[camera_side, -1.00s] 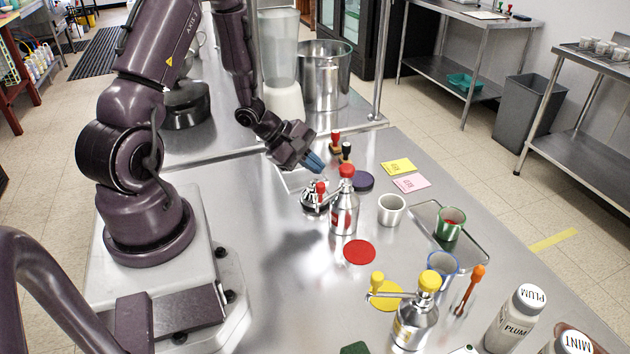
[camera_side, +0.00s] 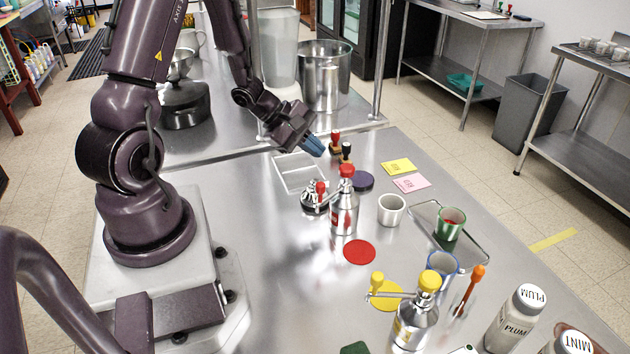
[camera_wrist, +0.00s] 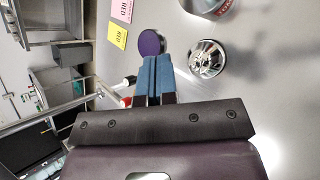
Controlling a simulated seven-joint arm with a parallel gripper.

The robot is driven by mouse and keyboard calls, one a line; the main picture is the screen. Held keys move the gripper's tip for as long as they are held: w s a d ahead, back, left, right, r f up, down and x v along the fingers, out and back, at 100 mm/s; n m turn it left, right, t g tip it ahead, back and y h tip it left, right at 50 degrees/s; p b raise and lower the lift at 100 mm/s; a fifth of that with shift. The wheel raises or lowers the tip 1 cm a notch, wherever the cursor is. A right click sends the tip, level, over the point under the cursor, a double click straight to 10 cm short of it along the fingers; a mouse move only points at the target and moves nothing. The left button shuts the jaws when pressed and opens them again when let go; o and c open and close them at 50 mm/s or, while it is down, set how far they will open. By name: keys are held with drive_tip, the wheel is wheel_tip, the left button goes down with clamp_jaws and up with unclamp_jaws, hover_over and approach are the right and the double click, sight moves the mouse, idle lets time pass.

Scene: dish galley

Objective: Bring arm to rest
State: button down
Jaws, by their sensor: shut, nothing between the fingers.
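My gripper (camera_side: 315,147) has blue fingers that are shut with nothing between them. It hangs above the steel counter (camera_side: 300,290), over the far side of the work area, just left of two stamps. In the wrist view the blue fingers (camera_wrist: 156,62) are pressed together and point toward a purple disc (camera_wrist: 152,42), which lies beyond their tips.
A red-capped bottle (camera_side: 344,205), a chrome bell-like item (camera_side: 314,200), a red-handled stamp (camera_side: 336,140) and a black-handled stamp (camera_side: 346,153) stand near my gripper. A white cup (camera_side: 391,210), a green cup (camera_side: 451,224) and a yellow-capped bottle (camera_side: 415,315) stand nearer. A steel pot (camera_side: 325,80) stands behind.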

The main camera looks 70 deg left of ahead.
drive_tip(key=shift+d, duration=0.1)
drive_tip(key=s+d+r+m+g+y, duration=0.1)
drive_tip(key=s+d+r+m+y, duration=0.1)
drive_tip(key=s+d+r+m, duration=0.3)
drive_tip(key=s+d+r+m+g+y, duration=0.1)
drive_tip(key=s+d+r+m, duration=0.5)
drive_tip(key=r+m, duration=1.1)
drive_tip(key=d, duration=0.4)
drive_tip(key=shift+s+d+g+y, duration=0.2)
drive_tip(key=shift+d+g+y, duration=0.2)
